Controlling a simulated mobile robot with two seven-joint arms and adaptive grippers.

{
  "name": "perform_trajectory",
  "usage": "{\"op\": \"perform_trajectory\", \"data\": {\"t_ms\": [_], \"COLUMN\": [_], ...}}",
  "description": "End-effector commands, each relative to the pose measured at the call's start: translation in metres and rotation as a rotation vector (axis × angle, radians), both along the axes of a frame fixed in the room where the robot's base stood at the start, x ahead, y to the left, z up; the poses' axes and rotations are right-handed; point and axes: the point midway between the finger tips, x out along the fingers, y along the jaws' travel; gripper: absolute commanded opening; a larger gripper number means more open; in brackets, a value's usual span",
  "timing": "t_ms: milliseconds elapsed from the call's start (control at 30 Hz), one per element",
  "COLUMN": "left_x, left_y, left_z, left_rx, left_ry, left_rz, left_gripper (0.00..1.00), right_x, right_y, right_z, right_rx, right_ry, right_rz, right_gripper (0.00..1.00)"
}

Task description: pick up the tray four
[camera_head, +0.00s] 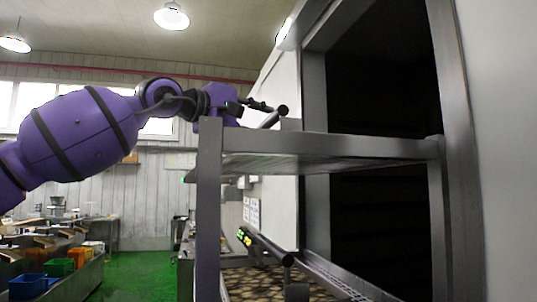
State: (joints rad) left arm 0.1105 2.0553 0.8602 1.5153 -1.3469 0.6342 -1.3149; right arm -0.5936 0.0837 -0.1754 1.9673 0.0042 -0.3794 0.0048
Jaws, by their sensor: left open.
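A grey metal rack (209,175) stands in front of me, with a shelf-like upper level and a lower level. A lower tray (255,284) holds brown, rounded pieces and has a dark bar handle (268,249) at its side. Another dark bar end (282,110) shows just above the upper level. I cannot tell which tray is number four. My left gripper (262,106) is open, above the rack's upper left corner and close to the upper bar; I cannot tell whether they touch. My right gripper is not in view.
A dark open chamber (380,75) with a grey frame lies behind the rack on the right. A work table (75,275) with blue, green and orange bins stands at the lower left. The green floor (140,272) between table and rack is clear.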

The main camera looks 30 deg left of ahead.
Motion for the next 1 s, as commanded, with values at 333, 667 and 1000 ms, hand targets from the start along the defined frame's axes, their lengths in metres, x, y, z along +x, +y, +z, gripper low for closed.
{"op": "perform_trajectory", "data": {"t_ms": [333,667,1000], "left_x": [0.021,0.021,0.021], "left_y": [-0.005,-0.005,-0.005], "left_z": [0.001,0.001,0.001], "left_rx": [-0.001,0.000,0.001], "left_ry": [-0.002,-0.002,-0.002], "left_rz": [-0.001,-0.001,-0.001], "left_gripper": [0.41,0.16,0.00], "right_x": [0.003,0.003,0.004], "right_y": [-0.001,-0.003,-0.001], "right_z": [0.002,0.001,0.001], "right_rx": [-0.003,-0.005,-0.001], "right_ry": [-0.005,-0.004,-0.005], "right_rz": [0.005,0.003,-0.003], "right_gripper": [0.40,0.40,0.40]}}
